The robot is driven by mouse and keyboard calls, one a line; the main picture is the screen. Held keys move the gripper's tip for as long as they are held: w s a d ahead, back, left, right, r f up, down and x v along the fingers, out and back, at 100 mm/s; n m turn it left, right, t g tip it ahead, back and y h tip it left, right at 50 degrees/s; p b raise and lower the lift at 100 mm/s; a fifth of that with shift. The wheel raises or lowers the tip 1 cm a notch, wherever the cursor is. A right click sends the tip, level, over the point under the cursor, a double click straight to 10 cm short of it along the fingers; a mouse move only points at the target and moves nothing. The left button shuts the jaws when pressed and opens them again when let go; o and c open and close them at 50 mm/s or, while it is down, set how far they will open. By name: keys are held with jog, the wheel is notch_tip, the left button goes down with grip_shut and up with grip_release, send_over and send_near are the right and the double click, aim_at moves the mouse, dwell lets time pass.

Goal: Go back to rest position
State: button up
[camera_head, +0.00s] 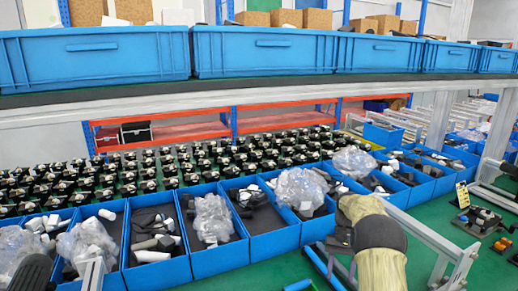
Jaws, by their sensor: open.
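My arm (384,268) rises from the bottom right of the head view, with beige covering and a dark joint. Its far part bends up and to the left over the front row of blue bins. My gripper cannot be made out; the arm and the clutter around it hide that spot. No held object can be seen.
A row of blue bins (274,232) holds dark and white parts and clear plastic bags (299,187). Behind it, many small black parts (105,176) stand in rows on a green surface. Large blue crates (265,52) line a shelf above. A metal frame (428,238) stands right of my arm.

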jog(key=s+a+r+n+t, duration=0.1)
jog(key=s+a+t, duration=0.2)
jog(key=s, duration=0.4)
jog(key=s+a+r+n+t+h, duration=0.1)
jog(key=s+a+r+t, duration=0.1)
jog(key=s, duration=0.6)
jog(key=s+a+r+n+t+h, duration=0.1)
jog(key=s+a+r+t, duration=0.1)
jog(key=s, duration=0.6)
jog(key=a+t, duration=0.1)
jog(key=a, duration=0.1)
jog(key=shift+s+a+r+t, duration=0.15)
jog(key=shift+s+a+t, duration=0.15)
jog(key=shift+a, duration=0.1)
